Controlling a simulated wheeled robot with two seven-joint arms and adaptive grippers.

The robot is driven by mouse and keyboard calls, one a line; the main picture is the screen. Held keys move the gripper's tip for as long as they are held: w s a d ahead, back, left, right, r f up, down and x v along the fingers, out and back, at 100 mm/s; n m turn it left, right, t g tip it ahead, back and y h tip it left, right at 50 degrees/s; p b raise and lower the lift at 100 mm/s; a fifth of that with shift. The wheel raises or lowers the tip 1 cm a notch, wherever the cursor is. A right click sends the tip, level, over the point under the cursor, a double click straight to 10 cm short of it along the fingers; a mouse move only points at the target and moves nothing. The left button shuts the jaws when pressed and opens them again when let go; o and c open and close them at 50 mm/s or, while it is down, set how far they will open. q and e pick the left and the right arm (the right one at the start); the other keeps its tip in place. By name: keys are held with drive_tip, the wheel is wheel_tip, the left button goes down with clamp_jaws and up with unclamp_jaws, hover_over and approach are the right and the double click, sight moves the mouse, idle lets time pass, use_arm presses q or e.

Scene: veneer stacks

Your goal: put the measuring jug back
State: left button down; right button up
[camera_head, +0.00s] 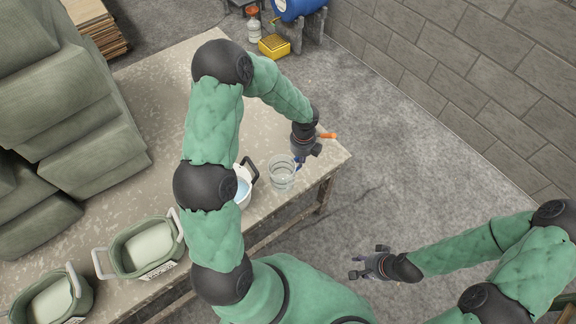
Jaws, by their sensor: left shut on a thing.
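The measuring jug (282,173) is a clear, round vessel near the right end of the worktable (262,122). My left gripper (298,165) is at the jug's upper right side and is shut on it, probably by its handle. The fingertips are small and partly hidden by the wrist. I cannot tell whether the jug touches the tabletop. My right gripper (367,263) is open and empty, over the floor to the right of the table.
A white pot (242,191) with pale blue contents stands just left of the jug, partly behind my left arm. Two green tubs (178,226) (78,285) stand at the front left. Grey-green sacks (60,110) are piled at the left. An orange piece (327,135) shows beside my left wrist.

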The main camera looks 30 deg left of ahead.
use_arm(q)
drive_tip(key=shift+w+a+f, duration=0.1)
drive_tip(key=shift+w+a+f+b, duration=0.25)
drive_tip(key=shift+w+a+f, duration=0.6)
drive_tip(key=shift+w+f, duration=1.3)
drive_tip(key=shift+w+a+f+b, duration=0.3)
drive_tip(key=shift+w+a+f, duration=0.55)
drive_tip(key=shift+w+f, duration=1.25)
drive_tip(key=shift+w+a+f+b, duration=0.25)
drive_tip(key=shift+w+a+f, duration=0.6)
drive_tip(key=shift+w+f, duration=1.3)
drive_tip(key=shift+f, duration=0.15)
drive_tip(key=c, duration=1.3)
unclamp_jaws()
